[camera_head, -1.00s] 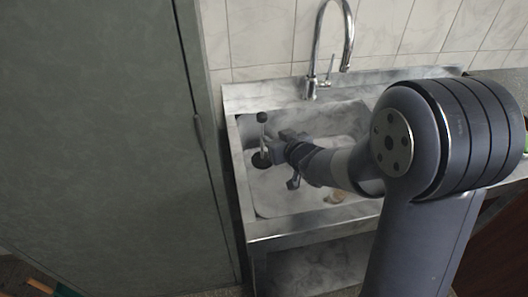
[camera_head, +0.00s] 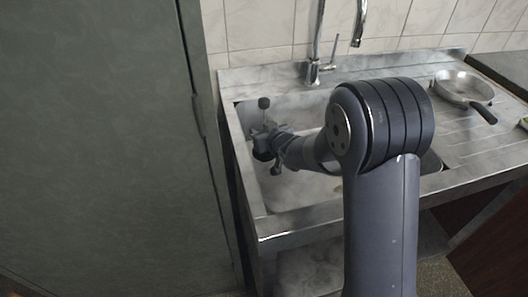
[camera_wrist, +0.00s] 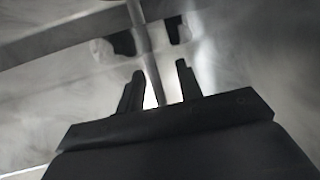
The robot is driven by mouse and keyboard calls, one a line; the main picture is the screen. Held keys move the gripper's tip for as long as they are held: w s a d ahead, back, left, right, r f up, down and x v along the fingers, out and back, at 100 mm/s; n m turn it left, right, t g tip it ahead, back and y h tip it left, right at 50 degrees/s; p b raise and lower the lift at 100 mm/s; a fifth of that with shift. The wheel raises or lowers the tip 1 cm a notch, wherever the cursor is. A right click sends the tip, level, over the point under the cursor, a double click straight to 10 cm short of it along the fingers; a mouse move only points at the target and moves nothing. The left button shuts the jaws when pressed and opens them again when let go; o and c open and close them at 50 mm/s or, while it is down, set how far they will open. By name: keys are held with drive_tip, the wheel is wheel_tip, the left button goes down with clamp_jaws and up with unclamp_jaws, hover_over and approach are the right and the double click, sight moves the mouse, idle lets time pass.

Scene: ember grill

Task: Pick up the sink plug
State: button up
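The sink plug (camera_head: 264,103) has a black knob on a thin upright stem and a dark round base, and stands in the left part of the steel sink basin. My gripper (camera_head: 263,134) is at the plug's stem, between knob and base, and partly hides it. In the wrist view, my gripper's two dark fingers (camera_wrist: 159,72) are apart. The plug's grey stem (camera_wrist: 147,58) runs down between them, slightly tilted, with gaps showing on both sides. The stem's lower part is hidden behind the gripper body.
The steel sink (camera_head: 245,222) has a front rim below my arm and a tap (camera_head: 314,70) behind. A pan (camera_head: 462,84) with a dark handle sits on the drainboard at the right. A tall grey-green cabinet (camera_head: 95,140) stands close to the sink's left side.

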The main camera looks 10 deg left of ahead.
clamp_jaws()
drive_tip(key=shift+r, duration=0.2)
idle(0.6)
